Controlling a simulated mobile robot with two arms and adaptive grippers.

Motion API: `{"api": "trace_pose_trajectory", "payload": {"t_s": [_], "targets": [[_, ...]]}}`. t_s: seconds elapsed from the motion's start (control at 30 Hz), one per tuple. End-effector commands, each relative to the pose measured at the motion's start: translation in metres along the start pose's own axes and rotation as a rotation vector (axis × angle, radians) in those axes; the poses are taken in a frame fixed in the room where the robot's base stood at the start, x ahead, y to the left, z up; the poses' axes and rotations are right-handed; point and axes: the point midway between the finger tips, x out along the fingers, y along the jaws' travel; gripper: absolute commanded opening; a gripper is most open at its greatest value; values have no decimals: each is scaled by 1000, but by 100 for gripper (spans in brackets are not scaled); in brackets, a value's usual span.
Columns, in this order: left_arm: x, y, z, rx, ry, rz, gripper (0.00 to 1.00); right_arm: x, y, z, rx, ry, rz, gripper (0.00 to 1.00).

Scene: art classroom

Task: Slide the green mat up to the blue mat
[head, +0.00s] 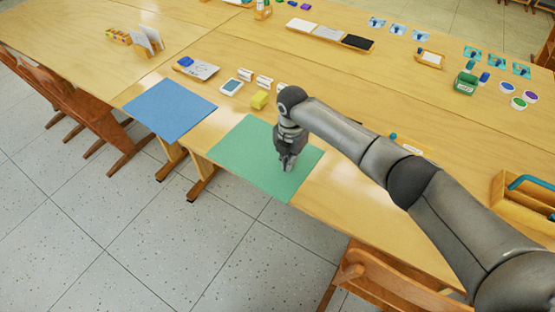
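The green mat (241,157) lies flat near the front edge of the wooden table. The blue mat (170,109) lies to its left, also near that edge, with a strip of bare table between the two. My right gripper (288,165) points down over the right part of the green mat. Its fingertips look close together and at or just above the mat; I cannot tell whether they touch it. The gripper and wrist hide part of the mat's far right side. My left gripper is not in the head view.
A wooden tray (520,205) is at the far right. Wooden chairs (385,280) stand along the front edge. The strip between the mats is clear.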

Motion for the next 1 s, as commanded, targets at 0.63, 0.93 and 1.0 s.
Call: {"api": "trace_pose_trajectory", "payload": {"t_s": [0.63, 0.93, 1.0], "targets": [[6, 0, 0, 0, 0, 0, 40, 1, 7, -1, -2, 1, 4, 0], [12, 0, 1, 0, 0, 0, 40, 1, 14, -1, -2, 1, 4, 0], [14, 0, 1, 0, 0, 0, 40, 1, 16, -1, -1, 1, 3, 0]]}}
